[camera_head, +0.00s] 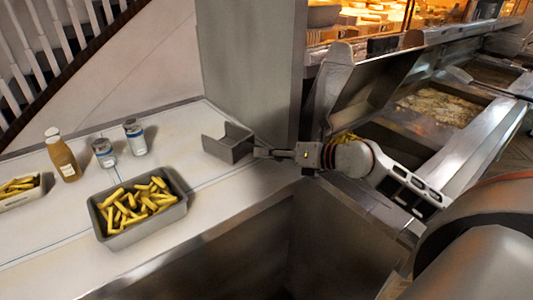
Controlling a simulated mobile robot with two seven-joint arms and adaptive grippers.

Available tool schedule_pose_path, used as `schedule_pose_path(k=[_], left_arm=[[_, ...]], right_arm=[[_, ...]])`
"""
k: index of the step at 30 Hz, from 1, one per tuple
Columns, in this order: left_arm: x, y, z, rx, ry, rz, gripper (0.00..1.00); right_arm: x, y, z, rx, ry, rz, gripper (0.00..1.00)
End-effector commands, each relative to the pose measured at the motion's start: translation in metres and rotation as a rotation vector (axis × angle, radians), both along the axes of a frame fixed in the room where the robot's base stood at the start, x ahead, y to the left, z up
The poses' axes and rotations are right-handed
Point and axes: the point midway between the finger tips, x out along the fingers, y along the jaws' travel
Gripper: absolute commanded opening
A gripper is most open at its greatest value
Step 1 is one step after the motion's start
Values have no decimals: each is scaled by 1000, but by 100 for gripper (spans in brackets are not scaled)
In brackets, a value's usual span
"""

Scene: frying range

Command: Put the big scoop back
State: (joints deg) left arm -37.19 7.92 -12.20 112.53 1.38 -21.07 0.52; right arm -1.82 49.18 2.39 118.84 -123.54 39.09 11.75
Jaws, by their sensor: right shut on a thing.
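The big scoop (228,146) is a grey metal scoop with an open, box-like end. It is over the right end of the white counter, close to the steel pillar. My right gripper (283,153) is to the right of it and is shut on the scoop's handle, which points left from the fingers. I cannot tell whether the scoop touches the counter. My left gripper is not in view.
A grey metal tray of fries (118,237) stands at the counter's front. Two small shakers (134,137) and a sauce bottle (62,156) stand behind it. A steel pillar (250,65) rises behind the scoop. Fryer vats (445,108) are at the right.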

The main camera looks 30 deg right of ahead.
Motion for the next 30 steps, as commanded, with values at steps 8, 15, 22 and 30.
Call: schedule_pose_path(k=[8, 15, 22, 30], left_arm=[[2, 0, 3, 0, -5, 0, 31], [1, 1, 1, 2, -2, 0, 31], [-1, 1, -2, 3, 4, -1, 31], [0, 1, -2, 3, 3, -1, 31]], right_arm=[[0, 0, -2, 1, -1, 0, 0], [0, 0, -6, -1, 0, 0, 0], [0, 0, -8, 0, 1, 1, 0], [0, 0, -8, 0, 1, 1, 37]])
